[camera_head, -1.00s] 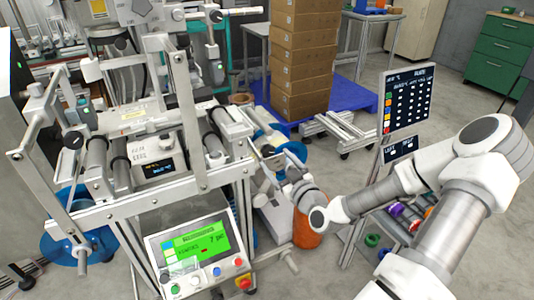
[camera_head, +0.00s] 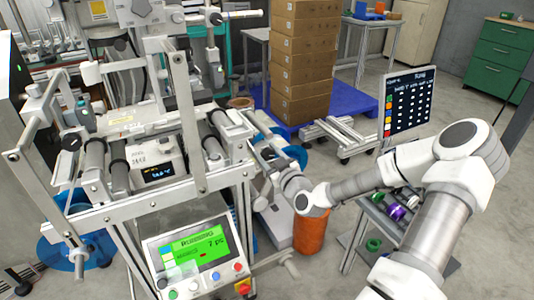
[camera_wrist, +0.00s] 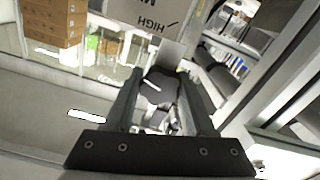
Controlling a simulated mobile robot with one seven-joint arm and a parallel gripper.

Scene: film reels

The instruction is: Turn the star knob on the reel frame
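The reel frame (camera_head: 130,207) is a large grey metal frame with rollers, filling the left of the head view. My gripper (camera_head: 262,155) is at its right side, small and partly lost among the parts there. In the wrist view my gripper (camera_wrist: 160,78) has its two dark fingers apart. A dark rounded knob (camera_wrist: 161,86), likely the star knob, shows between the fingertips, with part of it hidden lower down. I cannot tell whether the fingers touch it. I cannot make out the knob in the head view.
A label plate reading HIGH (camera_wrist: 140,18) is just beyond the fingertips. A green-screened control panel (camera_head: 200,250) juts from the frame's front. An orange bin (camera_head: 310,232) stands below my wrist. A screen on a post (camera_head: 409,100) is behind my arm.

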